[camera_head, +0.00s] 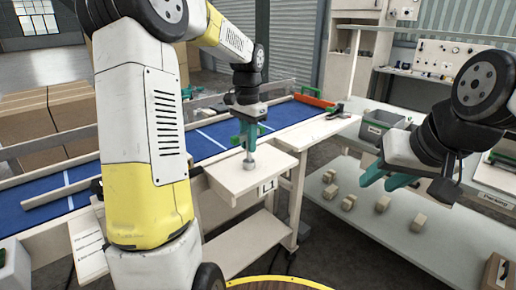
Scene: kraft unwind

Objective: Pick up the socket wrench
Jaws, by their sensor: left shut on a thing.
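My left gripper (247,141) points down over the small pale shelf marked L1 (225,178). Its teal fingers are shut on a grey metal piece with a rounded lower end, which I take as the socket wrench (249,164). The piece is upright, and its lower end is at or just above the shelf top; I cannot tell if it touches. Its upper part is hidden by the fingers. My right gripper (378,182) is at the right, with its teal fingers apart and empty, above the grey-green bench.
A blue conveyor bed (200,146) with pale rails runs behind the shelf. A grey-green bench (400,232) at the right holds several small wooden blocks (382,203). A grey bin (380,125) stands behind my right gripper. Cardboard boxes (45,120) are at the far left.

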